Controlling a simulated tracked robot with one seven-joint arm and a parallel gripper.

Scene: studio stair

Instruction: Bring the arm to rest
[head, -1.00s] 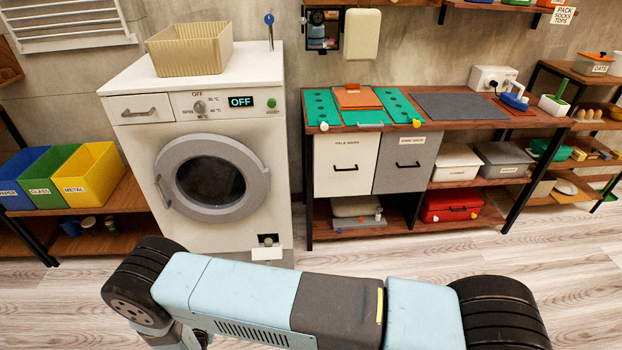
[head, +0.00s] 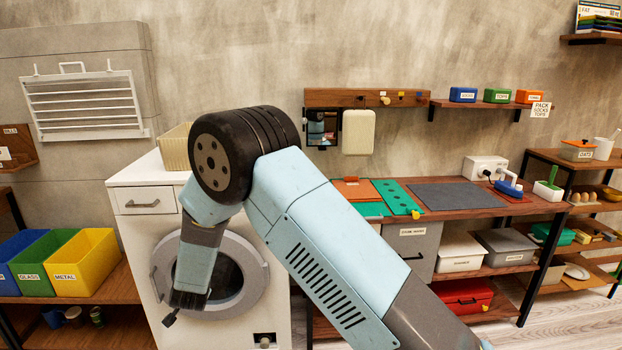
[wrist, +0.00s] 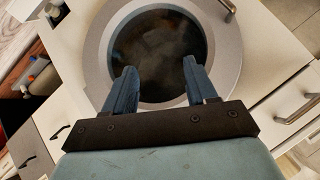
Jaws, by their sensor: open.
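My arm stands raised across the middle of the head view, bent at a black joint in front of the washing machine (head: 132,240). Its forearm hangs down before the machine's round door (head: 252,285). My gripper (head: 172,318) shows only in part at the lower end of the forearm. In the wrist view my gripper (wrist: 155,85) has its two blue fingers wide apart with nothing between them. It faces the dark glass of the round door (wrist: 160,50). I cannot tell the exact gap to the door.
Blue, green and yellow bins (head: 82,262) stand on the shelf at left. A beige basket (head: 174,147) sits on the machine, partly behind my arm. A wooden workbench (head: 465,211) with a grey mat (head: 455,196) is at right. Wall shelves (head: 480,104) hang above.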

